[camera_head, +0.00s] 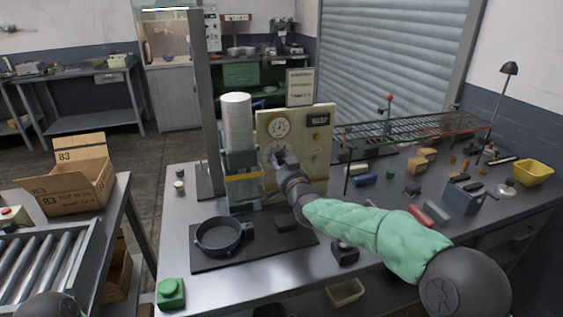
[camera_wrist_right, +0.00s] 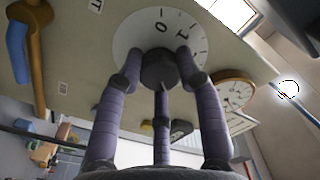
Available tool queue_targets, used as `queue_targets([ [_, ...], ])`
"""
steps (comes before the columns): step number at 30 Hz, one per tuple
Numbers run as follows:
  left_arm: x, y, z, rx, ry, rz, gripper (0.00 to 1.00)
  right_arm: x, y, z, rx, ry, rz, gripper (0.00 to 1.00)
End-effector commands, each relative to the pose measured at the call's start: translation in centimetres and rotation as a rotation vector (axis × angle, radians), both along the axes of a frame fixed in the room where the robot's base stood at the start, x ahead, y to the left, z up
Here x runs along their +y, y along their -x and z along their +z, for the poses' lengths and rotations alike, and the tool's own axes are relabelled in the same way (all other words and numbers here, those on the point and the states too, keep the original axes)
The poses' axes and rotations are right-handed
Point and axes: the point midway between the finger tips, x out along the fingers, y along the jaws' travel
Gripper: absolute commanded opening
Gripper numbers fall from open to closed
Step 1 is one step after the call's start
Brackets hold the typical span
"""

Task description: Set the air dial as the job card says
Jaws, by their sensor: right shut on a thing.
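The job card (camera_head: 300,87) stands above the panel, with writing too small to read. My left gripper is not in view.
A round gauge (camera_head: 280,128) is above the dial. The press with its pale cylinder (camera_head: 237,122) stands close on the left. A dark pan (camera_head: 220,236) lies on a black mat (camera_head: 205,264). A wire rack (camera_head: 415,131) stands at right among small parts.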

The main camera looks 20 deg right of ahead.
Motion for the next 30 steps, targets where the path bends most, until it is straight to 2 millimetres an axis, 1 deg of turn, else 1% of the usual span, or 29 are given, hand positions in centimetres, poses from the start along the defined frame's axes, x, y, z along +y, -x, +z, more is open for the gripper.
queue_targets([
  [1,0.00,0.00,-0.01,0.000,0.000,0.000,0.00,0.10,0.01,-0.27,0.005,-0.004,0.001,0.04],
  [13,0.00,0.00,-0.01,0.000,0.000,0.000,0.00,0.11,0.01,-0.28,0.005,-0.009,0.001,0.04],
  [14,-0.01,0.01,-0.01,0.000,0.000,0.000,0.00,0.11,0.01,-0.28,0.005,-0.009,0.001,0.39],
  [15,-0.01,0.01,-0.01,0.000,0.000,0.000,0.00,0.10,0.01,-0.27,0.005,-0.009,0.001,0.50],
  [16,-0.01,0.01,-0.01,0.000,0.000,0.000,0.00,0.10,0.01,-0.26,0.005,-0.009,0.002,0.59],
  [26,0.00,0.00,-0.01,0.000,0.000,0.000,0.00,0.03,0.03,-0.08,0.001,-0.009,0.000,0.60],
  [30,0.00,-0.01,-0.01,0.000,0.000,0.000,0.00,-0.01,0.61,-0.03,0.001,-0.009,0.000,0.60],
])
